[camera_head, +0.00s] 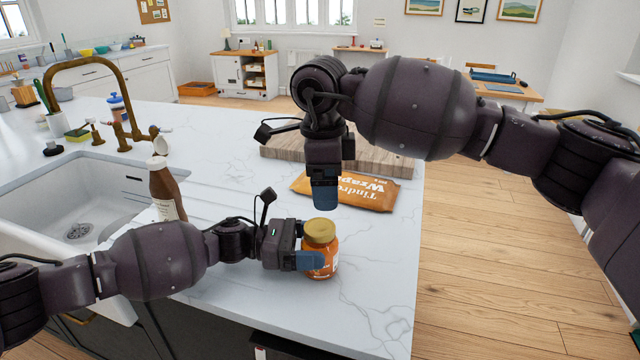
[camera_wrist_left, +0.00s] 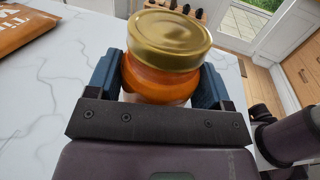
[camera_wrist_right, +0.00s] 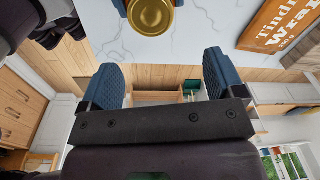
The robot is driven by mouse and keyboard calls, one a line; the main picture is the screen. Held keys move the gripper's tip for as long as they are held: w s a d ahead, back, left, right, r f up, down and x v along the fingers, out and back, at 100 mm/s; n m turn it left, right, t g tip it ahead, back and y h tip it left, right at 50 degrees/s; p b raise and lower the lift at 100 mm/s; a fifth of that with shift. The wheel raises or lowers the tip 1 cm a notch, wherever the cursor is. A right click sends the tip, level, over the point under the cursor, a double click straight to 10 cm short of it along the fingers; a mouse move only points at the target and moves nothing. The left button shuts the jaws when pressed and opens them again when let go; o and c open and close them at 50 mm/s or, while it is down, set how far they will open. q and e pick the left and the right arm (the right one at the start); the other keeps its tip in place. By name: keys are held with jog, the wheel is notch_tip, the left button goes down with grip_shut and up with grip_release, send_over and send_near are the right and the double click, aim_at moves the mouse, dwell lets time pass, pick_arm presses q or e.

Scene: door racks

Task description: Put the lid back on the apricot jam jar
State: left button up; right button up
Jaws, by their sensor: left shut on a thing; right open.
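The apricot jam jar (camera_head: 318,266) stands upright on the white counter, orange with a gold lid (camera_head: 320,231) on its top. In the left wrist view the lid (camera_wrist_left: 168,38) covers the mouth of the jar (camera_wrist_left: 160,84); whether it is screwed tight I cannot tell. My left gripper (camera_head: 309,261) is shut around the jar's body, one blue finger on each side. My right gripper (camera_head: 325,197) is open and empty, pointing down above and just behind the jar. In the right wrist view the lid (camera_wrist_right: 151,14) shows beyond its open fingers (camera_wrist_right: 160,75).
An orange wraps packet (camera_head: 350,193) lies behind the jar, before a wooden board (camera_head: 385,160). A brown bottle (camera_head: 166,193) stands left, by the sink (camera_head: 75,205) and brass tap (camera_head: 100,85). The counter's right edge is near; counter right of the jar (camera_head: 385,270) is clear.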

aim_at(320, 227)
jog(key=n, duration=0.3)
jog(key=shift+s+a+f, duration=0.1)
jog(key=shift+s+a, duration=0.05)
jog(key=n, duration=0.4)
jog(key=shift+s+a, duration=0.1)
jog(key=shift+a, duration=0.1)
jog(key=n, duration=0.4)
jog(key=shift+a+y, duration=0.15)
jog(key=shift+y, duration=0.25)
jog(key=n, duration=0.4)
jog(key=shift+f, duration=0.15)
jog(key=shift+f, duration=3.9)
